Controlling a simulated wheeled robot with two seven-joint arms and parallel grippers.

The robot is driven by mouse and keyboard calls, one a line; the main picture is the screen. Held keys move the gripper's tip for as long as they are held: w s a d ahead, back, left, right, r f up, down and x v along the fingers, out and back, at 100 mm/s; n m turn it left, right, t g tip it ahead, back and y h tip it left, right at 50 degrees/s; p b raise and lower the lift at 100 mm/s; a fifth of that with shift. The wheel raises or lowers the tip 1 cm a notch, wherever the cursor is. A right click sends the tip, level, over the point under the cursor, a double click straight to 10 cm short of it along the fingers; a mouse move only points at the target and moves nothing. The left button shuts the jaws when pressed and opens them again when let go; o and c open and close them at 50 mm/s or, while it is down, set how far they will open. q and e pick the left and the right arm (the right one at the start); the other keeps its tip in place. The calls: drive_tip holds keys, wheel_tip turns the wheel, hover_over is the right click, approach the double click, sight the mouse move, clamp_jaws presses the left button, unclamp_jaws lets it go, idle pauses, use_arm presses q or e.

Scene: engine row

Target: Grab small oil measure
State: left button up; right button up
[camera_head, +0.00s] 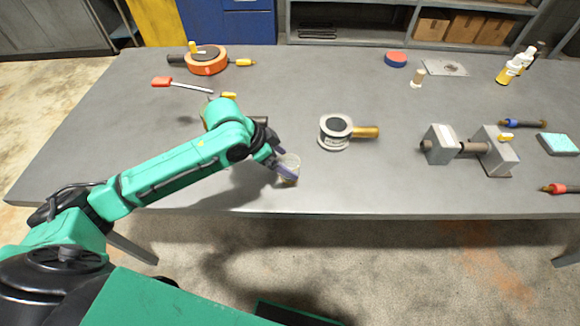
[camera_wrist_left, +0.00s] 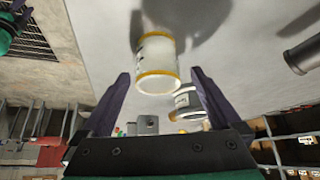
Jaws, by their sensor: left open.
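The small oil measure (camera_head: 291,161) is a small pale cup near the front edge of the table. In the left wrist view the measure (camera_wrist_left: 156,62) is whitish with yellow bands at both ends and dark marks on its side. My left gripper (camera_head: 279,165) is at the measure and partly covers it in the head view. In the left wrist view its two dark fingers (camera_wrist_left: 160,80) stand apart, with the measure between or just beyond their tips. I cannot tell whether either finger touches it.
A grey ring-shaped part with a brass stub (camera_head: 335,131) lies just right of the measure. A grey block fixture with a shaft (camera_head: 440,144) stands further right. An orange round part (camera_head: 206,67) and a red-handled tool (camera_head: 162,82) lie at the back left.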

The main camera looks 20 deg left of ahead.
use_arm(q)
drive_tip(key=shift+x, duration=1.15)
drive_tip(key=shift+s+d+f, duration=0.1)
drive_tip(key=shift+d+f, duration=0.05)
drive_tip(key=shift+c, duration=1.2)
drive_tip(key=c, duration=1.2)
use_arm(e)
drive_tip(key=shift+r, duration=0.35)
